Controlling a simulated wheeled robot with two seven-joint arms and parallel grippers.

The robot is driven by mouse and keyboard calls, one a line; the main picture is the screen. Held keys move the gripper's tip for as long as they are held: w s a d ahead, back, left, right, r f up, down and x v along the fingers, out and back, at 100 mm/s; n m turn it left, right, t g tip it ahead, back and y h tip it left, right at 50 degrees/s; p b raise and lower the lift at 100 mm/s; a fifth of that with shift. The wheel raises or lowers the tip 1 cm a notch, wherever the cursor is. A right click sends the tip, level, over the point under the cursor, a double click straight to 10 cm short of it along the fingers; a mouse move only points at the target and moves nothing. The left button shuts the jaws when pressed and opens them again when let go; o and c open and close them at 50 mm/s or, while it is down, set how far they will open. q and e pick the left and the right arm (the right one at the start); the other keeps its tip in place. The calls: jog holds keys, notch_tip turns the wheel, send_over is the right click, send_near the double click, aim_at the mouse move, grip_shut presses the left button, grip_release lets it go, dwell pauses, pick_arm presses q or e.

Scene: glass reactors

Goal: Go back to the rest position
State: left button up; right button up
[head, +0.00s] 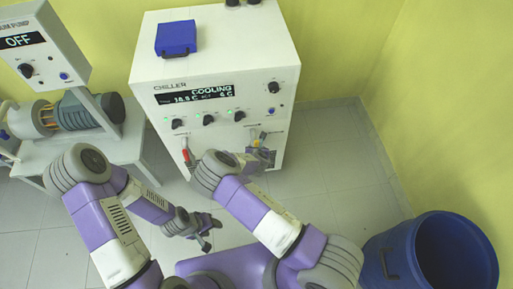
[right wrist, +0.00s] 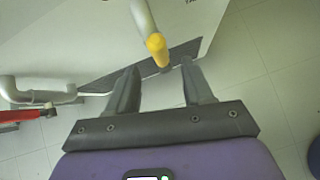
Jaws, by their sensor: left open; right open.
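The white chiller (head: 215,65) stands at the back, its display reading COOLING. My left gripper (head: 210,232) is open and empty, low over the floor in front of the chiller. My right gripper (head: 262,150) is at the chiller's lower right front, partly hidden by its own arm. In the right wrist view my right gripper (right wrist: 160,67) is open, with nothing clasped between its fingers. A pipe with a yellow end (right wrist: 156,46) points down just beyond the fingertips, apart from both fingers as far as I can tell.
A red-handled fitting (head: 187,155) is on the chiller's lower left front; a red part (right wrist: 18,115) shows in the right wrist view. A blue box (head: 176,38) sits on the chiller. A pump (head: 85,112) stands on a low table at left. A blue bin (head: 395,258) stands at right.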

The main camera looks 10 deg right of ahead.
dwell(0.4)
jog(key=s+d+f+m+g, duration=0.2)
jog(key=s+f+m+g, duration=0.1)
jog(key=s+m, duration=0.5)
jog(key=s+d+f+m+g, duration=0.2)
jog(key=s+m, duration=0.5)
jog(key=s, duration=0.1)
jog(key=s+a+r+m+g+y, duration=0.1)
jog(key=s+a+r+m+y, duration=0.1)
jog(key=m, duration=0.4)
jog(key=s+a+r+m+g+y+p, duration=0.1)
jog(key=s+a+r+m+y, duration=0.1)
jog(key=s+m, duration=0.4)
jog(key=s+a+r+m+g+y, duration=0.1)
jog(key=s+a+r+m, duration=0.3)
jog(key=m, duration=0.4)
jog(key=shift+s+a+r+y, duration=0.35)
jog(key=shift+s+r+y, duration=0.15)
jog(key=shift+r+y, duration=0.1)
